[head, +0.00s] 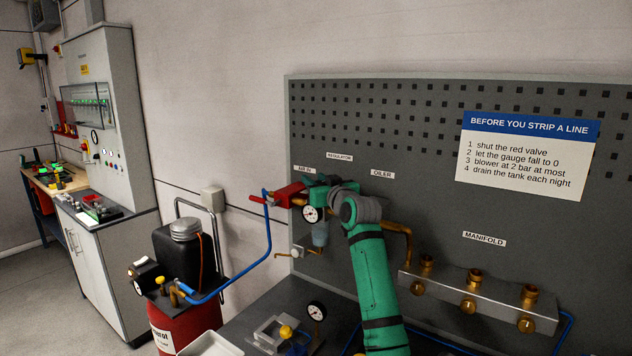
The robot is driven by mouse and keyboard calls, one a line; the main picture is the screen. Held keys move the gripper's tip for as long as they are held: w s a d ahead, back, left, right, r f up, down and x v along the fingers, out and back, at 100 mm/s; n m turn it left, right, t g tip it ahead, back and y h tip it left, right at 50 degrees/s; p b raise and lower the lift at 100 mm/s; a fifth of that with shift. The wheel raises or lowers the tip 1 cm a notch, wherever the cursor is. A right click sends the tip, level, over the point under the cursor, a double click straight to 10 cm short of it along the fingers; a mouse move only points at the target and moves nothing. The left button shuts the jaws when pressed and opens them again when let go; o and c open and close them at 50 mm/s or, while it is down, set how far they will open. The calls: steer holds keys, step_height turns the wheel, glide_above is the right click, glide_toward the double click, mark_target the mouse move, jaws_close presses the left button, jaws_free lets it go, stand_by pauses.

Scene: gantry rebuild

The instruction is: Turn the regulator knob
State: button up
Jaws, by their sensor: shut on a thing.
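The regulator (312,214) is mounted on the grey pegboard, under the REGULATOR label (339,157). Its round white gauge faces out, and a clear bowl (320,236) hangs below it. My green arm reaches up from the bottom, and its grey wrist covers much of the regulator. My gripper (326,182) is at the top of the regulator, mostly hidden behind the wrist, and is shut on the knob there. The knob itself is hidden, so how far it is turned cannot be seen.
A red valve handle (289,192) sits just left of the regulator, with a blue hose (245,269) running down to a red tank (184,322). A brass-fitted manifold (478,297) is at right. A loose gauge (316,311) and a tray (210,345) are on the bench.

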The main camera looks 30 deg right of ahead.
steer(key=o, duration=1)
steer(key=shift+o, duration=0.2)
steer(key=s+r, duration=0.1)
steer(key=r, duration=0.1)
steer(key=s+a+r, duration=0.1)
steer(key=r, duration=0.2)
steer(key=s+a+r, duration=0.1)
steer(key=r, duration=0.2)
steer(key=shift+s+a+r, duration=0.15)
steer(key=shift+s+r, duration=0.05)
steer(key=shift+s, duration=0.2)
steer(key=s+a+r, duration=0.4)
steer(key=s, duration=0.4)
steer(key=shift+s+a+r, duration=0.15)
steer(key=shift+a+r, duration=0.1)
steer(key=shift+a, duration=0.1)
